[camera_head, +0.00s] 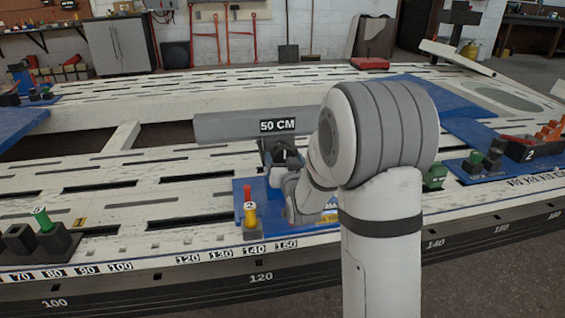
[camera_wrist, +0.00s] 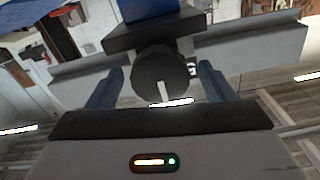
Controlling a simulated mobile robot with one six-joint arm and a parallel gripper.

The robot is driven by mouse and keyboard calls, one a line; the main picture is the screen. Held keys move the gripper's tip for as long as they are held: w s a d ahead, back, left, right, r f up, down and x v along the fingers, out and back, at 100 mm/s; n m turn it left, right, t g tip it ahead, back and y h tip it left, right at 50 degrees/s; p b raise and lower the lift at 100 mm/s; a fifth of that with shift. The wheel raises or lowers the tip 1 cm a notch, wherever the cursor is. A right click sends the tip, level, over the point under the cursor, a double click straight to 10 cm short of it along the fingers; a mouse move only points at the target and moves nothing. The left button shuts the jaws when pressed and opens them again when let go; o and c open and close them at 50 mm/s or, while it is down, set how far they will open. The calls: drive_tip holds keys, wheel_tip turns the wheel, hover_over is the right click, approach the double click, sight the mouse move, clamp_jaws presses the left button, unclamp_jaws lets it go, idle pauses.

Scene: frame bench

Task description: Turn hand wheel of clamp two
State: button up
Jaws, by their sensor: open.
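A dark round hand wheel (camera_wrist: 163,80) with a pale handle pin (camera_wrist: 162,93) fills the middle of the wrist view. It sits below a dark block and a blue part of the clamp. My gripper (camera_wrist: 160,72) is open, with one blue finger on each side of the wheel. I cannot tell whether either finger touches it. In the head view, my gripper is mostly hidden by my arm, close to a dark clamp (camera_head: 278,150) under the grey beam (camera_head: 225,126). A yellow post marked 2 (camera_head: 250,212) stands on the blue plate (camera_head: 243,188) there.
The grey beam carries a 50 CM sign (camera_head: 278,126). The slotted white bench (camera_head: 150,175) stretches to both sides. A green-topped block (camera_head: 42,220) stands at left. A dark bin marked 2 (camera_head: 532,152) with red and orange pieces stands at right.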

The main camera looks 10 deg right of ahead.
drive_tip(key=shift+c, duration=0.3)
drive_tip(key=c, duration=0.9)
drive_tip(key=shift+a, duration=0.15)
drive_tip(key=shift+c, duration=0.2)
drive_tip(key=shift+m, duration=0.3)
